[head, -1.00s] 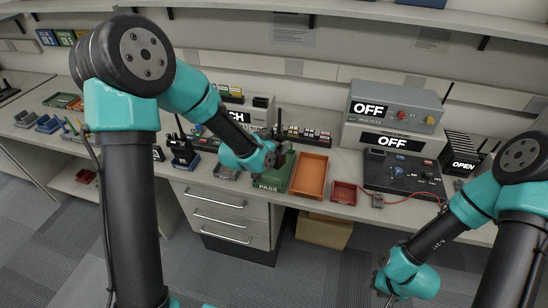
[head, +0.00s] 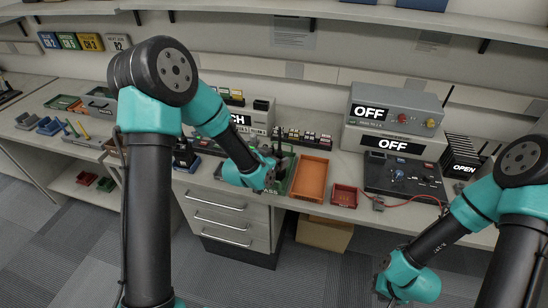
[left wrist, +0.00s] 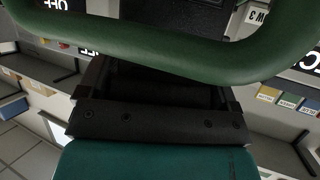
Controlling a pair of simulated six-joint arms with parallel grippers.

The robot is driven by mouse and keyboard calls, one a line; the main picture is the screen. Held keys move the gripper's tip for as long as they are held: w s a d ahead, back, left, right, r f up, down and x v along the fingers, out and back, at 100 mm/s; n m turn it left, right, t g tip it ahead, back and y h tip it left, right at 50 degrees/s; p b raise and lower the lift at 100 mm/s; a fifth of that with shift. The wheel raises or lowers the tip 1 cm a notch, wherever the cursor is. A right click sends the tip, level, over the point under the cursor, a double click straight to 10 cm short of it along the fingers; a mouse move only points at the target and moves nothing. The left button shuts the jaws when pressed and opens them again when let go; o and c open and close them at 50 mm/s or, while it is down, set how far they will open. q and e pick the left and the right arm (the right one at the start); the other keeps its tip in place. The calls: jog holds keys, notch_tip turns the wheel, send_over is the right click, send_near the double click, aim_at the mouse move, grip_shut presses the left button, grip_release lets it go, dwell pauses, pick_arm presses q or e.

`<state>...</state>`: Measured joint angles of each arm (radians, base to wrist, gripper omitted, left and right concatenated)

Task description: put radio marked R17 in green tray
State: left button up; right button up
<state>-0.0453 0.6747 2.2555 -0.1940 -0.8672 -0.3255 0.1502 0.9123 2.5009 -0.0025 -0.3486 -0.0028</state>
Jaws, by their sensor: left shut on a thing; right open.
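The green tray (head: 292,183) stands at the bench's front edge with a partly covered PASS label on its front. My left gripper (head: 274,172) is over the tray, shut on a dark radio (head: 284,158) that is mostly hidden behind the gripper. No R17 marking can be read. I cannot tell whether the radio touches the tray floor. In the left wrist view, a thick green rim (left wrist: 160,45) crosses close in front of the dark gripper body, and the fingertips are hidden. My right gripper (head: 386,290) is open and empty, low in front of the bench.
An orange tray (head: 311,180) sits directly right of the green tray, with a small red tray (head: 344,196) beyond it. A black test panel (head: 405,175) with a red cable is further right. A row of small items (head: 303,138) lies behind.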

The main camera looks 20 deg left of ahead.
pick_arm(q)
jog(key=shift+f, duration=0.1)
jog(key=o, duration=1)
jog(key=shift+s+r, duration=0.1)
jog(key=shift+r, duration=0.1)
jog(key=v, duration=1.1)
jog(key=shift+s+a, duration=0.1)
jog(key=shift+s, duration=0.25)
